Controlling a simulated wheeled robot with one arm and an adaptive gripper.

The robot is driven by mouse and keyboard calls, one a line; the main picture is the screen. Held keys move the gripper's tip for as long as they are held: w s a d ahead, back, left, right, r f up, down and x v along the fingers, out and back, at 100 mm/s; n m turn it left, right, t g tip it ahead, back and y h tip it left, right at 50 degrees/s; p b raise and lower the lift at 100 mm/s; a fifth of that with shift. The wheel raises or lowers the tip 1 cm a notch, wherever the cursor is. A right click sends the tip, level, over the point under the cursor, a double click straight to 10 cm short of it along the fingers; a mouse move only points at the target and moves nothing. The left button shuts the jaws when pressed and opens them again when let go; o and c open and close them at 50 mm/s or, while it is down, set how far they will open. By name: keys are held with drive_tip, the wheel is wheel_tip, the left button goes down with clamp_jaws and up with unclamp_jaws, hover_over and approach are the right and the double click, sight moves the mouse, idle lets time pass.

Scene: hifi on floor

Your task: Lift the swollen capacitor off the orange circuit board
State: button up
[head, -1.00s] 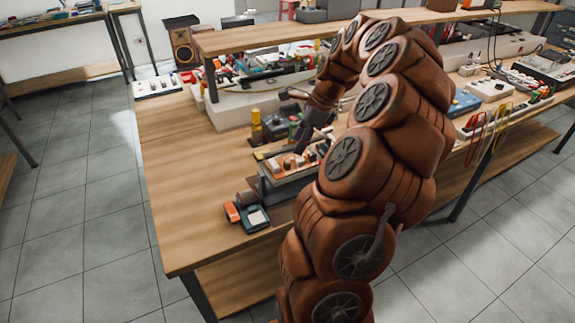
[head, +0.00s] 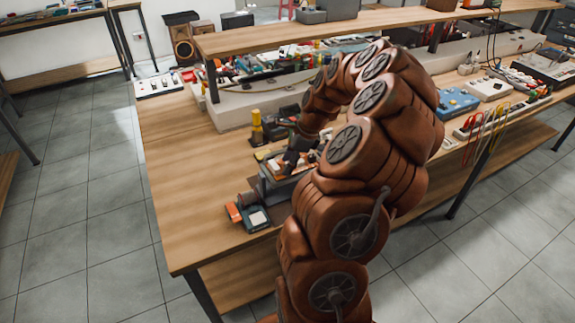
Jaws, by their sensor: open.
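The orange circuit board (head: 273,165) lies on a small raised dark stand on the wooden workbench, left of my arm. Several small pale and dark parts sit on it. My gripper (head: 288,167) is dark and points down over the board, very close to its parts. It is open. I cannot tell whether its fingers touch anything. The swollen capacitor cannot be made out; the parts are too small, and my gripper and arm hide some of the board.
A dark blue device with an orange end (head: 247,215) lies just front-left of the stand. A yellow cylinder (head: 256,119) stands behind the board near other dark items. The bench top (head: 185,190) is clear at left. A raised shelf (head: 270,40) spans the back.

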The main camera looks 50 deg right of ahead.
drive_tip(key=c, duration=0.8)
drive_tip(key=shift+c, duration=0.2)
drive_tip(key=shift+r+b, duration=0.95)
drive_tip(key=shift+r, duration=0.7)
drive_tip(key=s+a+r+b, duration=0.1)
drive_tip(key=s+a+b, duration=0.1)
drive_tip(key=s, duration=0.6)
drive_tip(key=s+a+r+b, duration=0.1)
drive_tip(key=s+a+b, duration=0.15)
drive_tip(key=s, duration=0.45)
drive_tip(key=shift+s+d+r+p, duration=0.1)
drive_tip(key=shift+r+p, duration=0.2)
drive_tip(key=shift+r, duration=0.9)
drive_tip(key=shift+s+d+r+p, duration=0.1)
drive_tip(key=shift+r+p, duration=0.2)
drive_tip(key=shift+r, duration=0.85)
